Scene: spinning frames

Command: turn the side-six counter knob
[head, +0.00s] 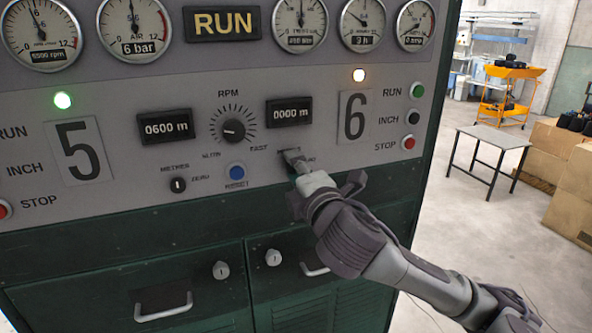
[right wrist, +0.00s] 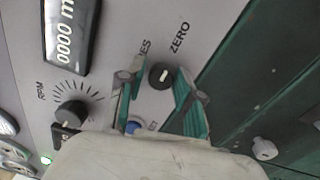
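The side-six counter knob (right wrist: 160,77) is a small round black knob with a white mark, below the METRES and ZERO labels in the right wrist view. In the head view my right gripper hides it. The side-six counter (head: 289,112) reads 0000 m and also shows in the right wrist view (right wrist: 68,35). My right gripper (head: 294,160) is at the panel below that counter. In the right wrist view its fingers (right wrist: 161,88) are apart, one on each side of the knob, with gaps visible. I cannot tell how deep they reach. My left gripper is not in view.
The RPM dial (head: 233,129) and blue reset button (head: 237,172) are left of my right gripper. The side-five knob (head: 178,185) is farther left, under its 0600 m counter (head: 164,126). Side-six RUN, INCH and STOP buttons (head: 408,142) are at right. Green doors (head: 150,285) lie below.

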